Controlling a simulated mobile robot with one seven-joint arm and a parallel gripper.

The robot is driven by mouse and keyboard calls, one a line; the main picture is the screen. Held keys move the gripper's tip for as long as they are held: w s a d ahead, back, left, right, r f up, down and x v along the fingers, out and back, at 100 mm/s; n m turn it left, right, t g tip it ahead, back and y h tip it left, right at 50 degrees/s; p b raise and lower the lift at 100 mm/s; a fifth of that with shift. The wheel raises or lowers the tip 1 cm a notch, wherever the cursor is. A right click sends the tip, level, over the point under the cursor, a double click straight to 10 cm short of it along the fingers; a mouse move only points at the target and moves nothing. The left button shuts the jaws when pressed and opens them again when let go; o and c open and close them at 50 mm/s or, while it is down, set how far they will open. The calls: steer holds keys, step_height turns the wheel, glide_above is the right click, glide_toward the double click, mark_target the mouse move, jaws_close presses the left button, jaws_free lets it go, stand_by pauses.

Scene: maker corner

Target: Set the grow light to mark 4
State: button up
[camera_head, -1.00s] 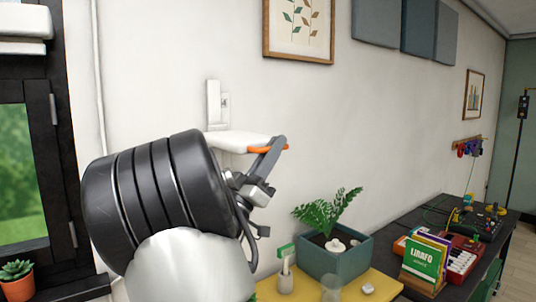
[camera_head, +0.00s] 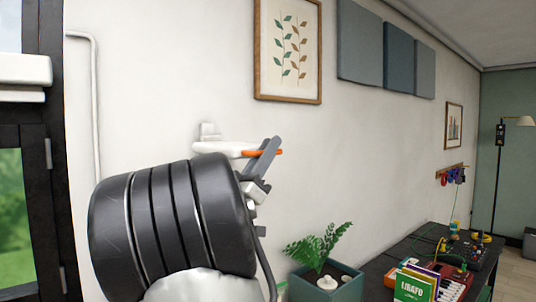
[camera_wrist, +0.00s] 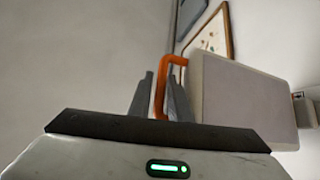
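The grow light (camera_head: 222,148) is a flat white lamp head on a white wall rail (camera_head: 208,130), with an orange handle (camera_head: 276,152) at its right end. Only a short top piece of the rail shows above the lamp, and no mark can be read. My gripper (camera_head: 268,150) is at the handle. In the wrist view the orange handle (camera_wrist: 160,90) stands between my two grey fingers (camera_wrist: 160,98), which are close against it on both sides. The pale lamp panel (camera_wrist: 235,95) lies to the right. My arm hides the wall below the lamp.
A framed leaf print (camera_head: 288,50) and blue-grey wall panels (camera_head: 360,42) hang above and to the right. Below are a fern in a green planter (camera_head: 340,288) and a dark desk (camera_head: 380,270) with books and electronics. A window frame (camera_head: 45,200) is at left.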

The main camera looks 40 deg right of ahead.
steer(key=shift+f, duration=0.1)
steer(key=shift+f, duration=0.15)
steer(key=b+v, duration=0.3)
steer(key=v, duration=1.4)
steer(key=shift+b, duration=0.35)
steer(key=shift+a, duration=0.1)
